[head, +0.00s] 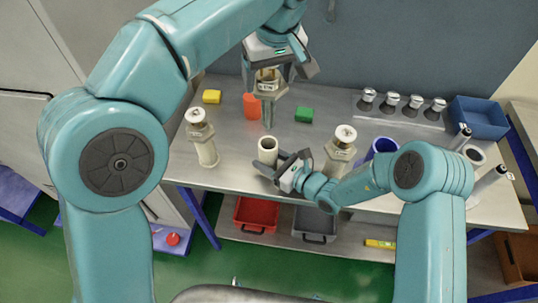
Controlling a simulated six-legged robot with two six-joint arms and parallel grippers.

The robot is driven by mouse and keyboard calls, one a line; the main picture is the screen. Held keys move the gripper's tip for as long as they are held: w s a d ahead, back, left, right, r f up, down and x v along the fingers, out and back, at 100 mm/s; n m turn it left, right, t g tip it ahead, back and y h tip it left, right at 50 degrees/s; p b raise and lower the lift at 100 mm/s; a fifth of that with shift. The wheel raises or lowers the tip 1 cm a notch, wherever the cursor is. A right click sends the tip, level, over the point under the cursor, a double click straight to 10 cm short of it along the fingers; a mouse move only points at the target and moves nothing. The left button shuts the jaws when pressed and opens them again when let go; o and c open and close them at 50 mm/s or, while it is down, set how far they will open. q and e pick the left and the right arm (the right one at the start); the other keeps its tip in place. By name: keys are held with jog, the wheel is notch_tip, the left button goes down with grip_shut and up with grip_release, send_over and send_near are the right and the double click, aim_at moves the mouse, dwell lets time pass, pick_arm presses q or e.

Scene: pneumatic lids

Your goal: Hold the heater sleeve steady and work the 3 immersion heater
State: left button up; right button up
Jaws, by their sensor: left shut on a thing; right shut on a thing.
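My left gripper (272,72) is at the back centre, shut on an immersion heater (268,88) with a tan labelled head. The heater's grey element hangs down above and slightly behind the open top of the cream heater sleeve (268,150), apart from it. My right gripper (279,172) is shut on the sleeve low down, and the sleeve stands upright near the table's front. A second heater (199,122) sits in a cream sleeve (207,152) at the left. A third heater (342,143) stands upright to the right; its lower part is partly hidden by my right arm.
Several silver-topped pieces (391,102) and a blue bin (480,117) are at the back right. A blue cylinder (380,148) stands behind my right arm.

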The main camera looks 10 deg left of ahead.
jog(key=shift+f, duration=0.1)
jog(key=o, duration=1.1)
jog(key=v, duration=1.2)
jog(key=shift+w, duration=0.1)
